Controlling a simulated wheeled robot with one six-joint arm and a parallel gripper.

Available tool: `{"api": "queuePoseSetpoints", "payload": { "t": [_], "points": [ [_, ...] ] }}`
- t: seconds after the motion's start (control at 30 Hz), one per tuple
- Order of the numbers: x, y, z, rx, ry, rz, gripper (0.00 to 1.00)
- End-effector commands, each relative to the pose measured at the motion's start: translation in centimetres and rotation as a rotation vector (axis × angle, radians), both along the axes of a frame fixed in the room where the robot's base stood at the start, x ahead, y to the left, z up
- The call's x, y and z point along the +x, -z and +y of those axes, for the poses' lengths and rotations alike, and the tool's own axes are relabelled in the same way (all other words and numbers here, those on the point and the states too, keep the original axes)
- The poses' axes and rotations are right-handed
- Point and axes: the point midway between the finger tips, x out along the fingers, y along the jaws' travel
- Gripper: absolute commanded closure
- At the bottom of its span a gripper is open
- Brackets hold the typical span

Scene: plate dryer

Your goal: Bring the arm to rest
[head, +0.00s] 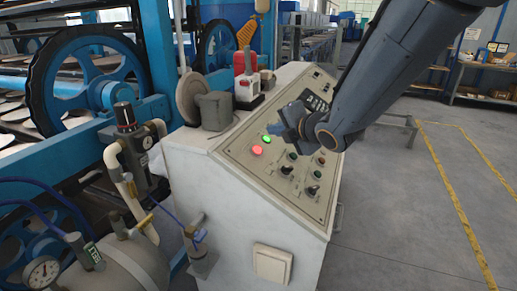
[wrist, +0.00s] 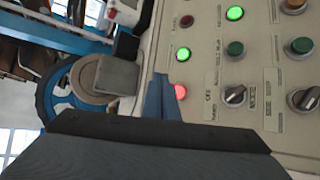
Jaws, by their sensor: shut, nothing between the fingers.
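My gripper (head: 287,127) is in the head view at the end of my dark arm, over the sloped panel of the control console (head: 262,204). It is shut and empty. In the wrist view its blue fingers (wrist: 163,98) are together, in front of the panel next to a lit red lamp (wrist: 180,91). I cannot tell whether they touch the panel. Green lamps (wrist: 235,13) are lit, and dark rotary knobs (wrist: 235,95) sit beside them. The head view also shows a red lamp (head: 257,150) and a green lamp (head: 266,139) lit.
A grey box (head: 213,110) and a round disc (head: 190,97) stand on the console's left edge, near a red and white device (head: 247,82). The blue machine with a large wheel (head: 85,80) fills the left. Floor with yellow lines (head: 450,190) is open at right.

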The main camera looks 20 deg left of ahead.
Motion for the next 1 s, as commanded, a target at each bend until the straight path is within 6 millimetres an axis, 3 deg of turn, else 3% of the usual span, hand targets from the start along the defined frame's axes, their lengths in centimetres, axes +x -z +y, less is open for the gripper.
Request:
{"api": "queuePoseSetpoints", "payload": {
  "t": [0.17,0.27,0.37,0.53,0.67,0.8,0.9,1.0],
  "points": [
    [0.0,0.0,-0.2,0.001,0.005,0.005,1.0],
    [0.3,0.5,-1.8,0.016,0.064,0.056,1.0],
    [0.6,1.8,-5.8,0.057,0.214,0.186,1.0],
    [-1.0,5.6,-16.4,0.21,0.651,0.523,1.0],
    [-4.8,8.5,-24.1,0.371,1.032,0.769,1.0],
    [-11.0,11.1,-30.7,0.572,1.464,1.001,1.0],
    [-15.8,12.4,-33.7,0.717,1.753,1.128,1.0],
    [-19.8,13.2,-35.4,0.827,1.982,1.212,1.0]
  ]
}}
